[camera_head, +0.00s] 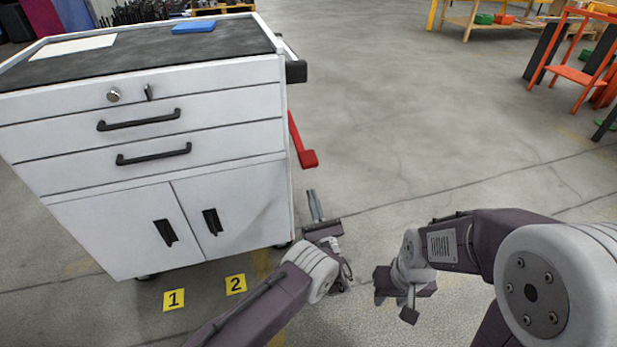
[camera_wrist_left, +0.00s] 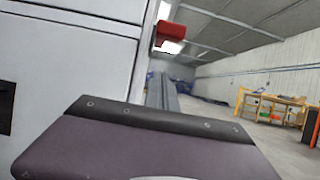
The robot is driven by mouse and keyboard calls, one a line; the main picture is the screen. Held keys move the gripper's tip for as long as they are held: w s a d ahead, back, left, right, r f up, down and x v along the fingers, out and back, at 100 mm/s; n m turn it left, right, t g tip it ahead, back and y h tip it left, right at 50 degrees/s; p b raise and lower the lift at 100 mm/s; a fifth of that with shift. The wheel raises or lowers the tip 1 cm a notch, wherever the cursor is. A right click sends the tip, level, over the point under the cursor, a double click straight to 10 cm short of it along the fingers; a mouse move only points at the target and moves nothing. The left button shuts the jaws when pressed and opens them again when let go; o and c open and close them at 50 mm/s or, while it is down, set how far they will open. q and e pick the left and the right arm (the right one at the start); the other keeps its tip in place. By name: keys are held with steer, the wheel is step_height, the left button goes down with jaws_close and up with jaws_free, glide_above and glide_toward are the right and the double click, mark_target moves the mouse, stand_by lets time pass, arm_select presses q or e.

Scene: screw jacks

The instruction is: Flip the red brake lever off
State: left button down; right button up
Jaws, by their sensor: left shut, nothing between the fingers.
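The red brake lever (camera_head: 301,142) hangs at the right side of the white tool cabinet, its wide red foot angled down and outward. It also shows in the left wrist view (camera_wrist_left: 171,38), above and a little right of the fingers. My left gripper (camera_head: 314,203) is shut and empty, low beside the cabinet's lower right edge. Its fingertips lie below the lever's foot in the head view, with a gap between them. The left fingers show in the left wrist view (camera_wrist_left: 162,92). My right gripper (camera_head: 410,304) is low over the floor, away from the lever; its fingers are unclear.
The white cabinet (camera_head: 150,107) has drawers, doors and a dark top with a blue item (camera_head: 194,27). Yellow floor markers "1" (camera_head: 173,299) and "2" (camera_head: 236,284) lie before it. The floor right of the cabinet is clear; an orange rack (camera_head: 572,73) stands far right.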

arm_select(q)
steer(key=w+a+r+b, duration=0.1)
steer(key=w+r+b, duration=0.2)
steer(key=r, duration=0.3)
steer(key=shift+w+a+r, duration=0.15)
steer(key=shift+w, duration=0.35)
